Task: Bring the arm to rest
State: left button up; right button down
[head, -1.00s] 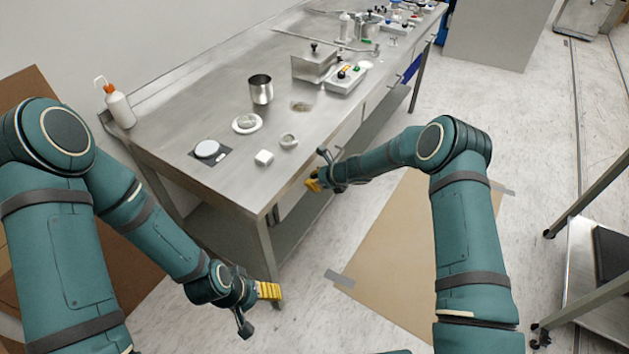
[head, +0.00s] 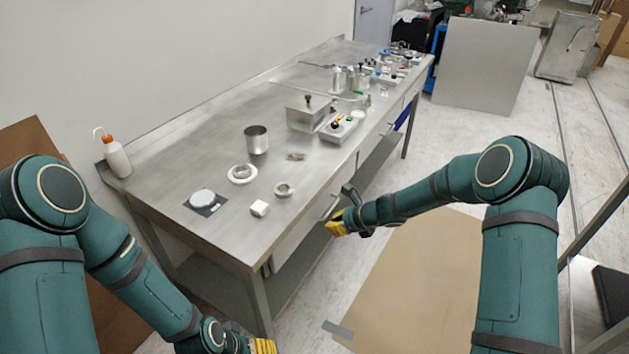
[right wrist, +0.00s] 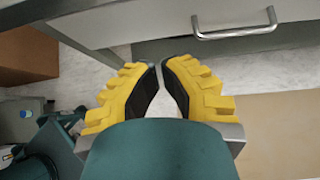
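My right arm (head: 440,190) reaches in from the right, bent at the elbow. Its gripper (head: 337,227) hangs beside the front of the steel bench (head: 180,235), close to the drawer fronts. In the right wrist view the two yellow fingers of the right gripper (right wrist: 160,68) have a narrow gap between them and hold nothing. My left arm (head: 125,265) is bent down at the left. Its yellow gripper tip (head: 263,346) is cut off by the bottom edge of the head view, so its opening is hidden.
On the bench are a metal cup (head: 256,140), a wash bottle (head: 115,157), a metal box (head: 307,114) and several small parts. A drawer handle (right wrist: 235,31) lies ahead of the right fingers. A brown mat (head: 415,275) covers the floor. A cart (head: 590,310) stands at right.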

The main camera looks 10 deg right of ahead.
jog(key=s+a+f+n+g+h, duration=0.1)
jog(key=s+f+n, duration=0.1)
jog(key=s+n, duration=0.6)
jog(key=s+a+f+n+g+h, duration=0.1)
jog(key=s+f+n+g, duration=0.1)
jog(key=s+n, duration=0.6)
jog(key=s+a+f+n+g+h, duration=0.1)
jog(key=s+f+n, duration=0.3)
jog(key=s+n, duration=0.4)
jog(key=s+a, duration=0.1)
jog(key=s, duration=0.5)
jog(key=shift+h, duration=0.3)
